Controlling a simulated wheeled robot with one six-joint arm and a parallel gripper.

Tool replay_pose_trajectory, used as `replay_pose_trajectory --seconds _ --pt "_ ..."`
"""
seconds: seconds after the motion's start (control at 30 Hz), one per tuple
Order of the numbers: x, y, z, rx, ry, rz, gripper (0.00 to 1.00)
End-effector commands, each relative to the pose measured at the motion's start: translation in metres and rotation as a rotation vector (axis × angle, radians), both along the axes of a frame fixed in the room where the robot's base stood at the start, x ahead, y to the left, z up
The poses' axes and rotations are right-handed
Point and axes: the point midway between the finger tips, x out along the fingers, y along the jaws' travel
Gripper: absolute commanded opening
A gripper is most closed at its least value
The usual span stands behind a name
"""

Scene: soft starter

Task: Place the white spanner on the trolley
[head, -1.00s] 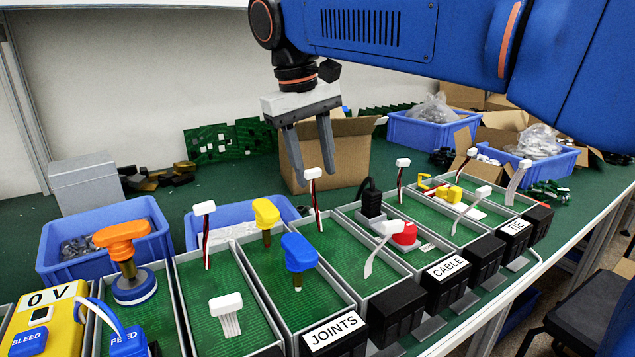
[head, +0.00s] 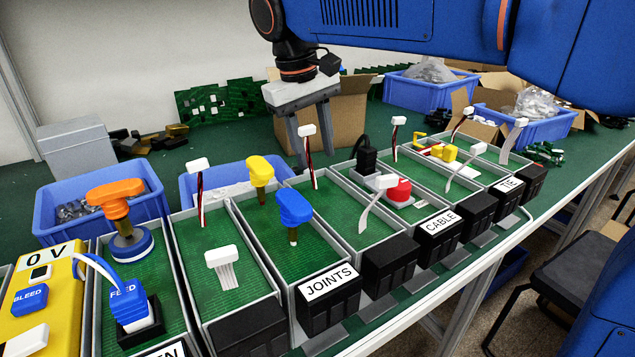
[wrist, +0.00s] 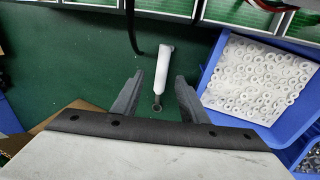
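The white spanner (wrist: 163,70) lies on the green bench top in the wrist view. Its ring end points toward my gripper and lies between the two fingers as seen from above. My gripper (wrist: 157,88) is open, with clear space on both sides of the spanner. In the head view my gripper (head: 316,152) hangs over the bench in front of the cardboard box, and the spanner is hidden there behind the trays. I cannot make out a trolley in either view.
A blue bin of white washers (wrist: 258,80) stands close to the right finger. A dark curved cable (wrist: 134,28) hangs left of the spanner. Grey trays with upright wired connectors (head: 307,131) line the bench front. A cardboard box (head: 350,115) stands behind my gripper.

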Motion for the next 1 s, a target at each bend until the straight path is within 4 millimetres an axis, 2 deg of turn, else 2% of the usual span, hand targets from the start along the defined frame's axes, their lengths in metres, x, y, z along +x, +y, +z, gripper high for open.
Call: replay_pose_trajectory --seconds 0.27,0.6,0.93,1.0 --pt "0.001 -0.002 -0.018 -0.001 0.001 0.000 0.40" --pt "0.006 -0.005 -0.059 0.000 0.000 -0.001 0.40" --pt "0.007 -0.005 -0.065 0.000 0.000 0.000 0.40" --pt "0.007 -0.005 -0.065 0.000 0.000 0.000 0.23"
